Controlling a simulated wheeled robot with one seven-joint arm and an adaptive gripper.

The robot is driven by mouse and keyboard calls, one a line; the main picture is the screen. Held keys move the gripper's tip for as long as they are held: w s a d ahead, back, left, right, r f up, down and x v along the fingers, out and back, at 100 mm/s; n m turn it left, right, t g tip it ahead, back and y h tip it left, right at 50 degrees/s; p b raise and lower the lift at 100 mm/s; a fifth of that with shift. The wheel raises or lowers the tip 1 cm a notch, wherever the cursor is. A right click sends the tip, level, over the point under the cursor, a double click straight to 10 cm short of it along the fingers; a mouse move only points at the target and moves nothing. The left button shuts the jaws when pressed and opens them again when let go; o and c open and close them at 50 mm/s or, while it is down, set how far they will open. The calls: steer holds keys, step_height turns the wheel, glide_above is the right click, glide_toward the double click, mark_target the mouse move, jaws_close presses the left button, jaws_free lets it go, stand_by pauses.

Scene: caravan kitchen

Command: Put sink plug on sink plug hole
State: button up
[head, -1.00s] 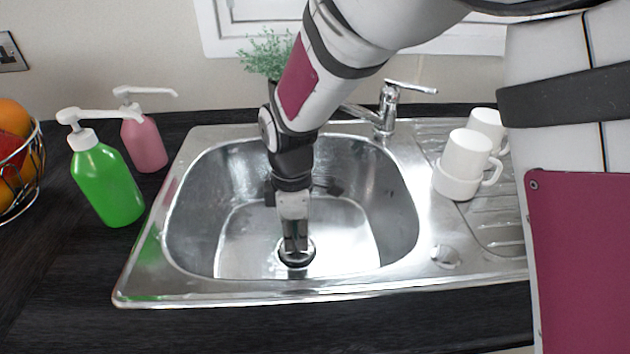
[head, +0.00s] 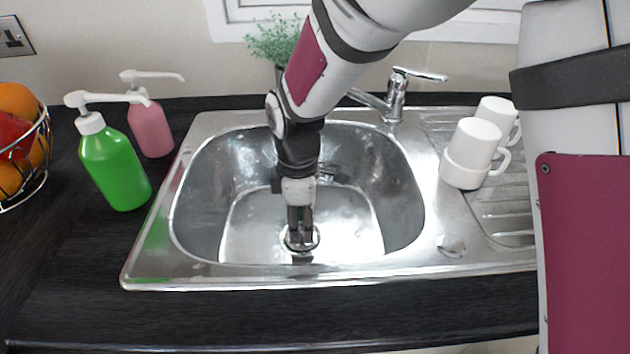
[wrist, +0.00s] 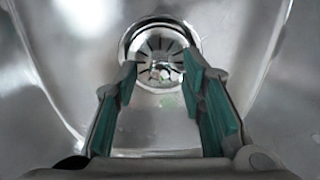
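The sink plug hole (wrist: 161,36) is a round, shiny metal recess in the basin floor, with dark slots in its middle. My gripper (wrist: 160,68) points down over the hole. Its two green-padded fingers are apart, one on each side of the slotted middle, and I see nothing held between them. A separate sink plug cannot be made out. A round metal disc (head: 451,245) lies on the sink's right ledge, and I cannot tell whether it is the plug.
The steel basin (head: 200,210) walls surround my gripper. A tap (head: 397,98) stands behind it. White cups (head: 472,150) stand on the drainer at the right. A green bottle (head: 115,170), a pink bottle (head: 151,130) and a fruit basket (head: 42,150) are at the left.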

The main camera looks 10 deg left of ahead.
mark_target(301, 227)
step_height(301, 227, up, 12)
steer(key=p, duration=0.2)
steer(key=shift+f, duration=0.15)
steer(key=shift+d, duration=0.1)
steer(key=s+d+r+m, duration=0.4)
steer(key=d+r+m, duration=0.1)
steer(key=d, duration=0.4)
steer(key=s+d+r+m, duration=0.3)
steer(key=d+r+m, duration=0.1)
steer(key=d, duration=0.5)
steer(key=s+d+f+m+t, duration=0.1)
steer(key=s+d+m, duration=1)
steer(key=s, duration=0.5)
steer(key=shift+s+d+f+m, duration=0.2)
steer(key=shift+d+m, duration=0.1)
steer(key=shift+m, duration=0.1)
